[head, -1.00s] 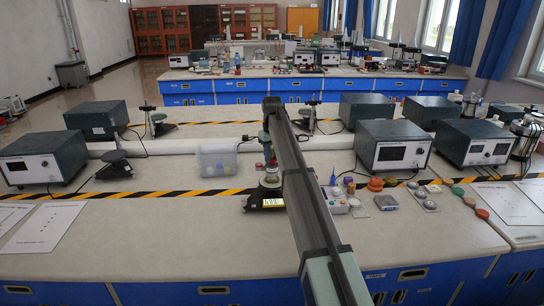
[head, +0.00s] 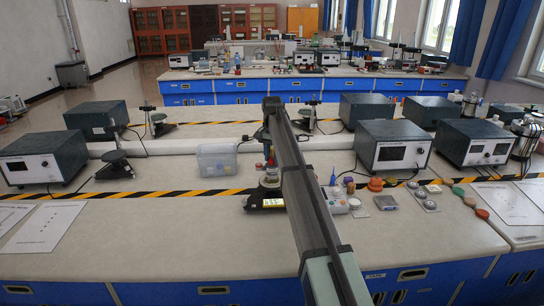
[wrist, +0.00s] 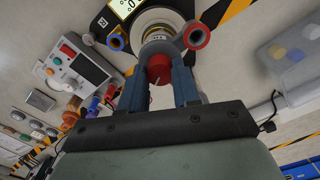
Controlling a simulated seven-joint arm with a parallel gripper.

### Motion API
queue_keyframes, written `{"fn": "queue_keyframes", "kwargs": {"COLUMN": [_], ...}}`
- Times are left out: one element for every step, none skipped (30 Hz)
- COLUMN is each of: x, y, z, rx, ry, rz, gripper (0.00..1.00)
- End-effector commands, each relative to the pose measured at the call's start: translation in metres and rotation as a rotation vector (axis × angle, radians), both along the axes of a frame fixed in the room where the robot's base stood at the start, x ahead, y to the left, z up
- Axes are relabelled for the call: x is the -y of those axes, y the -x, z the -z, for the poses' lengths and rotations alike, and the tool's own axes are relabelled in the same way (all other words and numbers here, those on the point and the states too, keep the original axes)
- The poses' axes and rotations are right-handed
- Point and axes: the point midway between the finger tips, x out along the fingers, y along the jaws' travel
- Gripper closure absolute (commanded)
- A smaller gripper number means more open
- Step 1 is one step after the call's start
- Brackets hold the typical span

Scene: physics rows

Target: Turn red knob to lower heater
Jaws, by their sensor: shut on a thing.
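The red knob (wrist: 159,70) shows in the wrist view between the two fingers of my gripper (wrist: 159,82), which is shut on it. The knob has a pale pointer line. Beyond it is a round metal and white apparatus with a blue-ringed port and a red-ringed port, on a dark base with a lit yellow display (wrist: 125,8). In the head view, the dark base (head: 265,200) stands near the bench's middle, beside my arm. My arm hides much of the apparatus there, and the fingertips are hard to make out.
A clear plastic bin (head: 216,160) stands left of the apparatus. Meter boxes (head: 393,146) stand further back. Striped tape crosses the bench, and the front of the bench is mostly clear.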

Motion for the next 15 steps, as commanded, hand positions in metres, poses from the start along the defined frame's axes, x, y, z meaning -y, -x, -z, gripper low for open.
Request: {"fn": "queue_keyframes", "kwargs": {"x": [0.0001, 0.0001, 0.0001, 0.0001, 0.0001, 0.0000, 0.0000, 0.0000, 0.0000, 0.0000, 0.0000, 0.0000, 0.0000, 0.0000, 0.0000], "y": [-0.0002, -0.0002, -0.0002, -0.0002, -0.0002, -0.0002, -0.0001, -0.0002, -0.0002, -0.0002, -0.0002, -0.0002, -0.0002, -0.0002, -0.0002], "z": [-0.0002, -0.0002, -0.0002, -0.0002, -0.0002, -0.0002, -0.0002, -0.0002, -0.0002, -0.0002, -0.0002, -0.0002, -0.0002, -0.0002, -0.0002], "rx": [0.000, 0.000, 0.000, 0.000, 0.000, 0.000, 0.000, 0.001, 0.001, 0.001, 0.001, 0.001, 0.001, 0.001, 0.001], "ry": [0.000, 0.000, 0.000, 0.000, 0.000, 0.000, 0.000, 0.001, 0.001, 0.001, 0.001, 0.001, 0.001, 0.001, 0.001], "rz": [0.045, 0.073, 0.111, 0.140, 0.168, 0.206, 0.235, 0.263, 0.301, 0.330, 0.358, 0.396, 0.425, 0.453, 0.491], "gripper": [0.99, 0.99, 0.99, 0.99, 0.99, 0.99, 0.99, 0.99, 0.99, 0.99, 0.99, 0.99, 0.99, 0.99, 0.99]}}
